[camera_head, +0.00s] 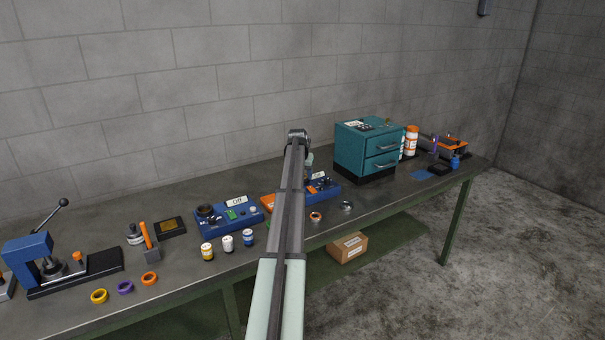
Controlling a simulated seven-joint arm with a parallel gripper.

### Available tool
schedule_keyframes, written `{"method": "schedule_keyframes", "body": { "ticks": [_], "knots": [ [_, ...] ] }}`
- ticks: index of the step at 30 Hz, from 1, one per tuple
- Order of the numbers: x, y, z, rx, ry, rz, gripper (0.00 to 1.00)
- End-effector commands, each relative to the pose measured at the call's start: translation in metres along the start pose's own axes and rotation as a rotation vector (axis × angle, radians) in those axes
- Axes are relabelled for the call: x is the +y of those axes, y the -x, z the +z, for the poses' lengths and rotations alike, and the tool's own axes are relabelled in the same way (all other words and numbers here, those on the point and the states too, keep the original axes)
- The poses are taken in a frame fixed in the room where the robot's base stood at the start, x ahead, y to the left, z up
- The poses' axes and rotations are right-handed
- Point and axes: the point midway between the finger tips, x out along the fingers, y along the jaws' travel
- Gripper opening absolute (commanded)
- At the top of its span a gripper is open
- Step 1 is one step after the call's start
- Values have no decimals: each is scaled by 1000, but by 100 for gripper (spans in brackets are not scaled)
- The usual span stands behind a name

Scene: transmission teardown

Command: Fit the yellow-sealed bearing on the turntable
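A yellow ring (99,296), perhaps the yellow-sealed bearing, lies flat near the bench's front edge at the left. A purple ring (125,288) and an orange ring (149,279) lie beside it. I cannot pick out the turntable for certain. A blue station with a round dark part (207,212) stands mid-bench, and another blue station (325,188) is partly behind my arm. My arm reaches over the bench from the bottom middle. My gripper is hidden behind the arm, so its fingers and anything in them do not show.
A blue lever press (30,257) stands at the left. Small jars (228,243) stand mid-front. An orange-centred ring (315,217) and a dark metallic part (346,206) lie right of my arm. A teal drawer cabinet (366,148) and white-orange bottles (411,141) stand further right.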

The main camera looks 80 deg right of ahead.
Motion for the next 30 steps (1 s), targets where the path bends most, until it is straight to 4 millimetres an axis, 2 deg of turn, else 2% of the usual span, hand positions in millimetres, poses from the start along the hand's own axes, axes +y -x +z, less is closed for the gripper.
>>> {"method": "schedule_keyframes", "body": {
  "ticks": [9, 10, 18, 24, 29, 30],
  "knots": [
    [0, -1, 0, 1, 0, 0, 19],
    [0, -1, 0, 1, 0, 0, 56],
    [0, -1, 0, 1, 0, 0, 82],
    [0, -1, 0, 0, 0, 0, 85],
    [0, -1, 0, 0, 0, 0, 100],
    [0, -1, 0, 0, 0, 0, 100]
  ]
}}
